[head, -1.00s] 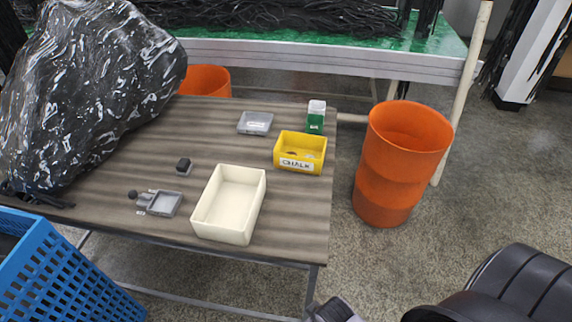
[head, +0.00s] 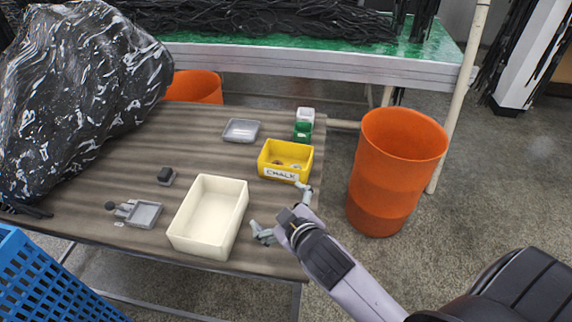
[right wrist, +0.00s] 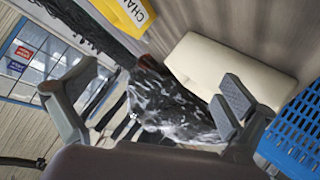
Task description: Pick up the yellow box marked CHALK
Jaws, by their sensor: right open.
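The yellow box marked CHALK (head: 284,171) stands upright on the wooden table, near its right edge, with a few small things inside. In the right wrist view part of the yellow box (right wrist: 128,14) shows at the top edge. My right gripper (head: 278,208) is open and empty, in front of the yellow box and to the right of the cream tray; its fingers are spread wide. In the right wrist view the right gripper (right wrist: 150,105) also shows wide apart with nothing between the pads. My left gripper is not in view.
A cream tray (head: 178,238) stands left of my right gripper. Behind the yellow box are a green and white container (head: 303,130) and a grey tray (head: 241,131). A large orange bin (head: 385,185) stands right of the table. A black, white-streaked bulky mass (head: 85,95) covers the table's left.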

